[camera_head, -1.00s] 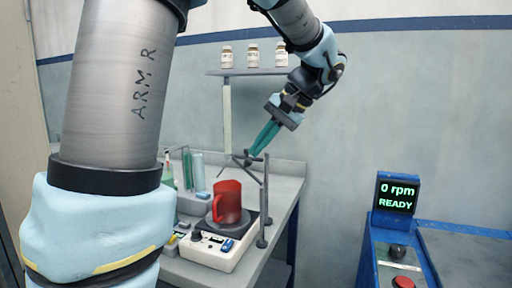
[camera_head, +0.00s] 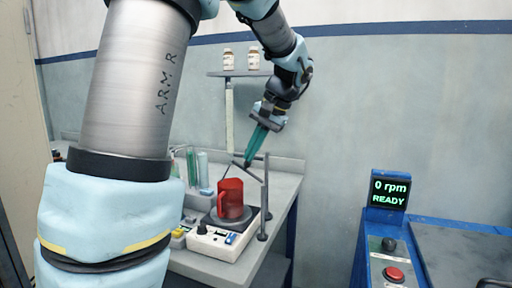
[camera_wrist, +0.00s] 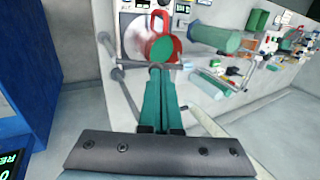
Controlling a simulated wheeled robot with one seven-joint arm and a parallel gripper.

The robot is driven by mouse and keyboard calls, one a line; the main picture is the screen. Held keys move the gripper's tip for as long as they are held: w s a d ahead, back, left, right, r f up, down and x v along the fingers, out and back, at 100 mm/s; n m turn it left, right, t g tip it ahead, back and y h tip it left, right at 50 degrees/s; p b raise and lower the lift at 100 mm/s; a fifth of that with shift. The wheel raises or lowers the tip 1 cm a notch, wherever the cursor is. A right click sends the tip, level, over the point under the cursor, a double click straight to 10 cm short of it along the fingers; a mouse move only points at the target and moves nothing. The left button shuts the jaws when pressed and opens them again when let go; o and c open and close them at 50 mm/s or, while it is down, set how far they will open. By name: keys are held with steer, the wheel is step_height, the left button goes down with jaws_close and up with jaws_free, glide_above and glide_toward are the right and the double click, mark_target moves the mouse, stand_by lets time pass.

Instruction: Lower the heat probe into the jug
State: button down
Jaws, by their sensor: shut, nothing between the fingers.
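The red jug (camera_head: 230,200) stands upright on the round plate of a white heater (camera_head: 212,244). In the wrist view the jug (camera_wrist: 160,23) lies just beyond my fingertips, with a green disc showing at it. My gripper (camera_head: 248,162) is shut and empty, its long green fingers pointing down at the stand's crossbar above the jug. In the wrist view my gripper (camera_wrist: 158,69) has its tips right by that bar; I cannot tell whether they touch. Thin dark rods hang around the stand, but I cannot tell which one is the heat probe.
The stand's post (camera_head: 265,208) rises at the heater's right side. Green and clear tubes (camera_head: 191,168) stand left of the jug. Bottles (camera_head: 253,60) sit on a wall shelf above. A blue console (camera_head: 390,235) reading 0 rpm READY is at the right.

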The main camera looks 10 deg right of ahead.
steer(key=shift+w+a+f+g+h+p, duration=0.15)
steer(key=shift+w+a+g+h+p, duration=0.2)
steer(key=shift+h, duration=0.2)
steer(key=shift+w+a+f+g+h+p, duration=0.15)
steer(key=shift+a+g+h+p, duration=0.1)
steer(key=shift+a+h+p, duration=0.25)
steer(key=shift+w+a+f+g+h, duration=0.2)
steer(key=shift+a+f+g+h, duration=0.3)
steer(key=shift+h, duration=0.35)
steer(key=shift+w+a+f, duration=0.15)
steer(key=shift+f, duration=0.3)
steer(key=shift+s+d+r+p, duration=0.15)
steer(key=shift+s+d+p, duration=0.25)
steer(key=shift+d+p, duration=0.25)
